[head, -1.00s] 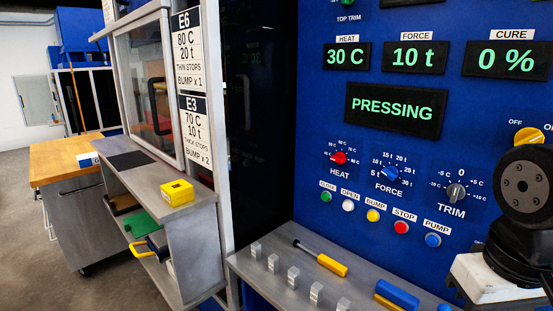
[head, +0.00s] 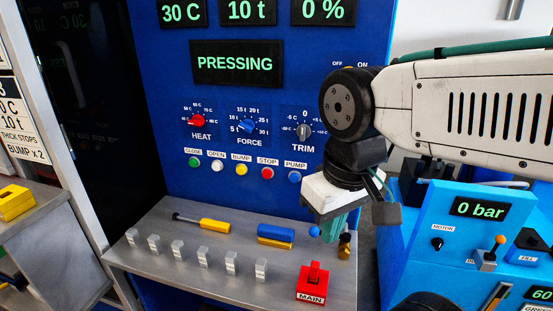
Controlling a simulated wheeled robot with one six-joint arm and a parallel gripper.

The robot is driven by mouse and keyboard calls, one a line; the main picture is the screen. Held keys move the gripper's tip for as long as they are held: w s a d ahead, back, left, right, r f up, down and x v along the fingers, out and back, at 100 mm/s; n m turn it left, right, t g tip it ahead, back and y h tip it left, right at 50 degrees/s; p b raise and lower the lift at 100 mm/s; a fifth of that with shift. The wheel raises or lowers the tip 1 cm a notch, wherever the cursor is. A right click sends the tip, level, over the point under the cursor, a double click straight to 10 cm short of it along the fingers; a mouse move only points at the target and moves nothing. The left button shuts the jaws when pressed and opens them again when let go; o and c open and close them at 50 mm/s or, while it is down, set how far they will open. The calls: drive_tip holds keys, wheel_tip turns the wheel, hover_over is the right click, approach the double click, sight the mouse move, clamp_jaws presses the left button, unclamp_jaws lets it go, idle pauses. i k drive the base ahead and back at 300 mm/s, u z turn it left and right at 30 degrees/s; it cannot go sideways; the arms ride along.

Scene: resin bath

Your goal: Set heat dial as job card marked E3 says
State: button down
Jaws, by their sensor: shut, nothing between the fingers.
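The red heat dial (head: 197,121) sits on the blue press panel, with a temperature scale around it; its pointer is too small to read surely. The heat display (head: 182,13) above reads 30 C. The job card marked E3 (head: 18,125) is cut off at the left edge; its lower lines show 10 t, thick stops and bump x2. In the earlier view its heat line reads 70 C. My gripper (head: 333,230) hangs shut and empty in front of the panel's right side, above the shelf, well right of the heat dial and apart from it.
The blue force dial (head: 247,126) and grey trim dial (head: 304,132) are right of the heat dial, with several buttons below. The shelf (head: 150,262) holds grey blocks, a yellow-handled tool (head: 214,226), a blue-and-yellow item (head: 276,236) and a red main switch (head: 313,281). A pump unit (head: 440,240) stands right.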

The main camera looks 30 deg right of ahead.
sight(198, 120)
drive_tip(key=k, duration=1.25)
drive_tip(key=u, duration=1.05)
drive_tip(key=i, duration=1.5)
drive_tip(key=z, duration=0.55)
